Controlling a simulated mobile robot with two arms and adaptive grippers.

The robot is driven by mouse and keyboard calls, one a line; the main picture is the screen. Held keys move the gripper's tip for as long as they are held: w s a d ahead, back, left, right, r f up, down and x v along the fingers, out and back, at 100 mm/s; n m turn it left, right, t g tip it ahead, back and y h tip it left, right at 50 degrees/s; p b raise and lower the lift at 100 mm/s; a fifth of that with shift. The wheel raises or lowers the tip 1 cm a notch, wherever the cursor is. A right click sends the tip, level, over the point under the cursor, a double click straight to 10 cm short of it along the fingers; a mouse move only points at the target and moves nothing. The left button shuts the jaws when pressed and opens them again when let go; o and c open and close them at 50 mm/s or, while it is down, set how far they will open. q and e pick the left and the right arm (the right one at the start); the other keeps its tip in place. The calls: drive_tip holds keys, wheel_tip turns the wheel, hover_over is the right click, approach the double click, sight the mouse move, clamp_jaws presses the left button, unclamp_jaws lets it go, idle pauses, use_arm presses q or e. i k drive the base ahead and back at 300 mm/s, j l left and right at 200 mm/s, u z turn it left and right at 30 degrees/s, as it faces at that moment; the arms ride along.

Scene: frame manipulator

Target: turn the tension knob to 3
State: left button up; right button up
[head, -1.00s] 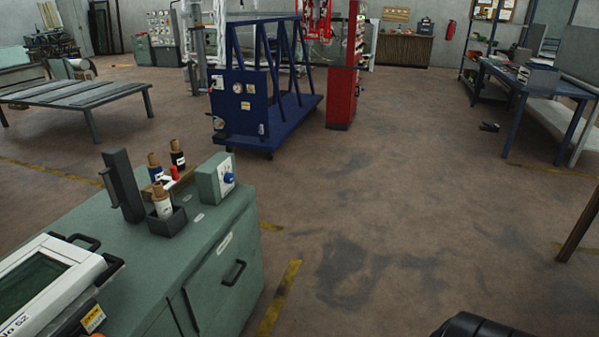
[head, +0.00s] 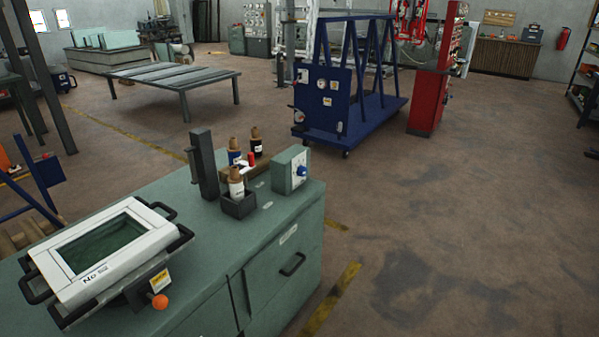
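A small grey-green control box (head: 290,170) stands at the far right end of the green cabinet's top. A blue knob (head: 301,171) sits on the box's right-hand face, under a pale dial. The dial's marks are too small to read, so I cannot tell the knob's setting. Neither of my grippers shows in the head view now.
The green cabinet (head: 285,235) fills the lower left. On it are a white-framed device (head: 100,255) with an orange knob (head: 160,301), a dark upright post (head: 204,163) and several bottles (head: 236,183). A blue cart (head: 345,110) stands behind. Floor at right is clear.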

sight(301, 171)
drive_tip(key=i+l+u, duration=0.1)
drive_tip(key=i+l, duration=0.4)
drive_tip(key=l, duration=0.2)
drive_tip(key=i+l+u, duration=0.15)
drive_tip(key=i+l, duration=0.35)
drive_tip(key=l, duration=0.2)
drive_tip(key=u, duration=0.05)
